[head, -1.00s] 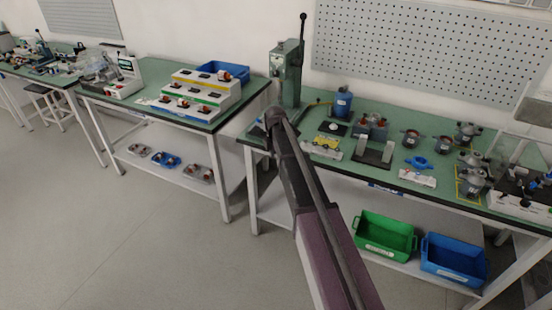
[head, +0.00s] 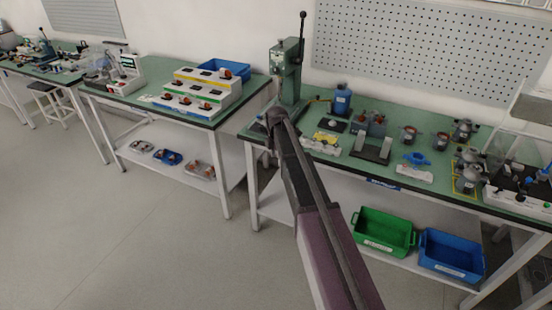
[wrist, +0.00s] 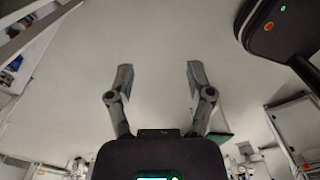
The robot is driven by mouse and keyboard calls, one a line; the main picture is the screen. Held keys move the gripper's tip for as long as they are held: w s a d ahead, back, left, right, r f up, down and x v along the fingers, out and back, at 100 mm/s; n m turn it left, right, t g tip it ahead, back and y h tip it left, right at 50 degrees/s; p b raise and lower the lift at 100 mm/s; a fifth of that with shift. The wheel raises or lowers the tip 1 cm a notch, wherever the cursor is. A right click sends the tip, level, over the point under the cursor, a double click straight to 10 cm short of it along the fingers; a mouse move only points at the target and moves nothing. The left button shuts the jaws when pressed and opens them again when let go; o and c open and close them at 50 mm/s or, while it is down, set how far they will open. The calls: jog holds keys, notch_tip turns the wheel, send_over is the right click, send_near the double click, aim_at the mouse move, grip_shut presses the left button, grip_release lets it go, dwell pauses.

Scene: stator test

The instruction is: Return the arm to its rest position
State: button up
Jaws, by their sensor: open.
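My arm (head: 320,225) reaches from the bottom of the head view up to the front edge of the right-hand workbench. Its dark joint (head: 276,115) shows in front of the green press. My gripper itself cannot be made out in the head view. In the wrist view my gripper (wrist: 159,75) has its two grey fingers spread wide apart with nothing between them. A plain pale surface fills the view beyond the fingers.
The floor (head: 110,240) at left is clear.

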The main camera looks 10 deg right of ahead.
jog(key=shift+s, duration=0.1)
jog(key=s+m, duration=2.1)
jog(key=s, duration=0.7)
jog(key=shift+s+d+r+m+p, duration=0.3)
jog(key=shift+s+d+r+p, duration=0.1)
jog(key=shift+d, duration=0.05)
